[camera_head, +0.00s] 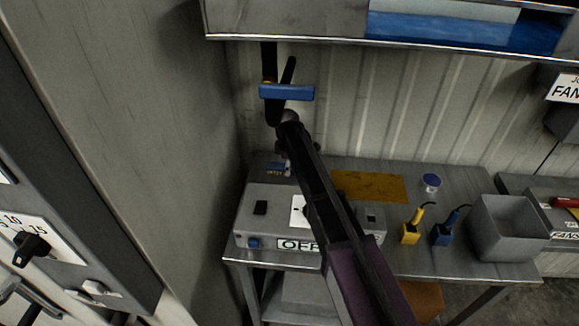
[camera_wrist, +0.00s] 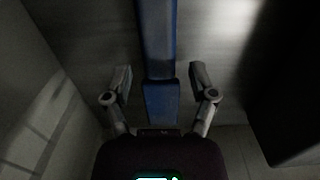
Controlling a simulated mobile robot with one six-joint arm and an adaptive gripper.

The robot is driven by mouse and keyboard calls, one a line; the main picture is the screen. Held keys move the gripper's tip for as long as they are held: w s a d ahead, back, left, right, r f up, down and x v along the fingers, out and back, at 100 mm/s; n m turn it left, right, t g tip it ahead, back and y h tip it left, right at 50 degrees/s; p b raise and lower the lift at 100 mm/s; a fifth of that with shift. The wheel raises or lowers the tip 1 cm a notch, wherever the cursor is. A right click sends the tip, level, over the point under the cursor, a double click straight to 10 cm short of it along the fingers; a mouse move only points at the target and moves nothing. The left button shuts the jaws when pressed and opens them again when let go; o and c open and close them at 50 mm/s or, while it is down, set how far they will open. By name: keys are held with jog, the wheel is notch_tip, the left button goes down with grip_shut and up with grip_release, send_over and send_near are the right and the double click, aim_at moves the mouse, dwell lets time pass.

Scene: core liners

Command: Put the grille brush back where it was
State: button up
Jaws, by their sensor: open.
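In the wrist view the blue bar (camera_wrist: 159,100) runs lengthwise between my fingers. My gripper (camera_wrist: 160,78) is open, with a finger on each side of the bar and a visible gap to both. In the head view my gripper (camera_head: 287,117) is just below the bar, partly hidden by my arm. What holds the bar up is unclear.
The overhead shelf (camera_head: 300,39) is close above. A dark strip (camera_head: 269,60) hangs beside the bar. On the bench (camera_head: 470,268) are a control box (camera_head: 268,212), an orange mat (camera_head: 368,187), a yellow tool (camera_head: 411,233), a blue tool (camera_head: 443,234) and a grey bin (camera_head: 509,228).

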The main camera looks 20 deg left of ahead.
notch_tip(320, 180, up, 12)
jog(key=p, duration=1.1)
jog(key=shift+a, duration=0.15)
jog(key=shift+s+f, duration=0.1)
dwell(0.5)
jog(key=s+d+r+m+p, duration=0.3)
jog(key=d+m, duration=0.4)
jog(key=d, duration=0.8)
jog(key=s+d+r+m+p, duration=0.4)
jog(key=s+d+m, duration=0.3)
jog(key=d, duration=0.7)
jog(key=s+d+r+m+p, duration=0.4)
jog(key=s+d+m, duration=0.2)
jog(key=d, duration=0.9)
jog(key=shift+s+d+r+m+p, duration=0.15)
jog(key=shift+s+d+m+p, duration=0.1)
jog(key=shift+d+m+p, duration=0.15)
jog(key=shift+s, duration=0.1)
jog(key=shift+c, duration=1.1)
